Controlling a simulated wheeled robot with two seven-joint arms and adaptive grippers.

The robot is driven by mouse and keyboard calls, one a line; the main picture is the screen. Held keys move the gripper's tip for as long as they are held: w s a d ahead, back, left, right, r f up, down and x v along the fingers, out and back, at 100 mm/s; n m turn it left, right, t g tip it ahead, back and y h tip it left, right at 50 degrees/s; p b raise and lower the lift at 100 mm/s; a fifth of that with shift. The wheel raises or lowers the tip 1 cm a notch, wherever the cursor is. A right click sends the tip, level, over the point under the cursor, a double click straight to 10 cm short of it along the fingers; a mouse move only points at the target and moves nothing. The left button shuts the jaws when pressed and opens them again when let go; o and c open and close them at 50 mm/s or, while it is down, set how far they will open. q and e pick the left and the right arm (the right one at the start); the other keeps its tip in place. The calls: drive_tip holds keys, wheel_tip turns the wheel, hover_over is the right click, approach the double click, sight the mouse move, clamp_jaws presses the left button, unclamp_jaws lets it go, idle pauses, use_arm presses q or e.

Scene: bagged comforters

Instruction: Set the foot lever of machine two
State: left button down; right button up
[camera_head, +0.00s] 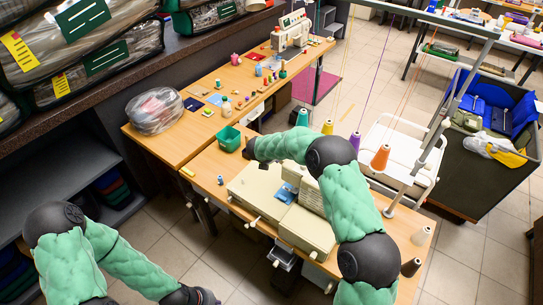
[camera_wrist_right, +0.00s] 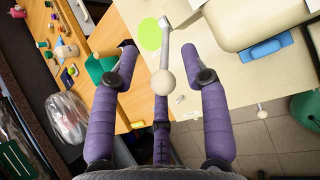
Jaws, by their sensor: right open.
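A cream sewing machine (camera_head: 262,190) stands on the wooden table, with a second cream body (camera_head: 306,228) beside it. In the right wrist view a pale lever rod ends in a beige ball knob (camera_wrist_right: 163,82) in front of the cream machine surface (camera_wrist_right: 210,60), which carries a light green round mark (camera_wrist_right: 150,36). My right gripper (camera_wrist_right: 160,58) is open; its purple fingers spread on both sides of the knob, and I cannot tell whether they touch it. In the head view my right gripper (camera_head: 249,150) is mostly hidden by its arm. My left gripper (camera_head: 196,297) is low at the bottom edge, jaws unclear.
A green bin (camera_head: 229,138) stands close beside my right gripper. Thread cones (camera_head: 380,157) and a metal thread stand (camera_head: 432,150) rise behind the machine. A bagged comforter (camera_head: 154,110) lies on the table at left. Tiled floor is open in front of the table.

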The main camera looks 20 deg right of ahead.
drive_tip(key=v, duration=1.1)
drive_tip(key=shift+s+r, duration=0.15)
drive_tip(key=shift+r, duration=0.2)
drive_tip(key=shift+a, duration=0.1)
drive_tip(key=s+a+f+m+g+y+b, duration=0.3)
drive_tip(key=s+a+f+m+b, duration=0.15)
drive_tip(key=s+f, duration=0.75)
drive_tip(key=s+a+f+m+g+y+b, duration=0.3)
drive_tip(key=s+f+m, duration=0.4)
drive_tip(key=f, duration=0.9)
drive_tip(key=s+f+m+y+b, duration=0.1)
drive_tip(key=s+f+m+b, duration=0.2)
drive_tip(key=s+f+m, duration=0.3)
drive_tip(key=s+f+m+y+b, duration=0.1)
drive_tip(key=s+f+m+b, duration=0.1)
drive_tip(key=s+f+m, duration=0.4)
drive_tip(key=s+m, duration=0.3)
drive_tip(key=s, duration=0.3)
drive_tip(key=shift+s+a+f+b, duration=0.3)
drive_tip(key=shift+a+b, duration=0.1)
